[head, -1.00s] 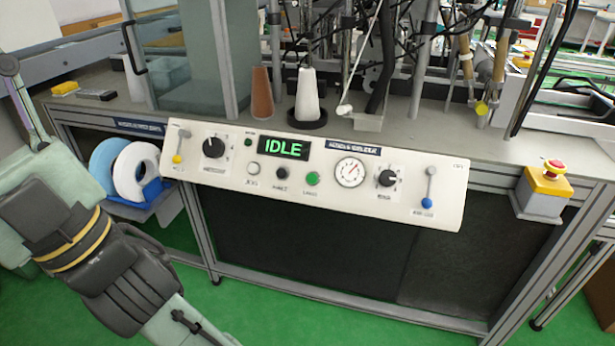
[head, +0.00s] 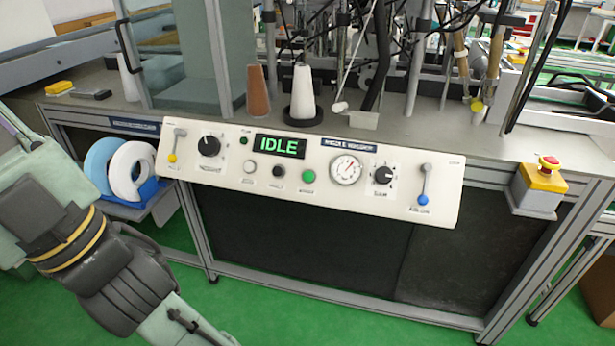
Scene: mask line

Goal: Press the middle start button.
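A white control panel (head: 225,182) is fixed along the front of the machine bench. Below its display (head: 280,146), which reads IDLE in green, three buttons stand in a row: a white one (head: 249,167), a black one in the middle (head: 278,172) and a green one (head: 308,176). Their small labels are too blurred to read. My arm enters at the lower left, well apart from the panel. My gripper is outside the view.
The panel also carries two dark knobs, a dial gauge (head: 345,170), a yellow-tipped lever (head: 175,145) and a blue-tipped lever (head: 424,185). A red emergency stop on a yellow box (head: 540,180) is at the right. Tape rolls (head: 132,171) hang at the left. Green floor in front is clear.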

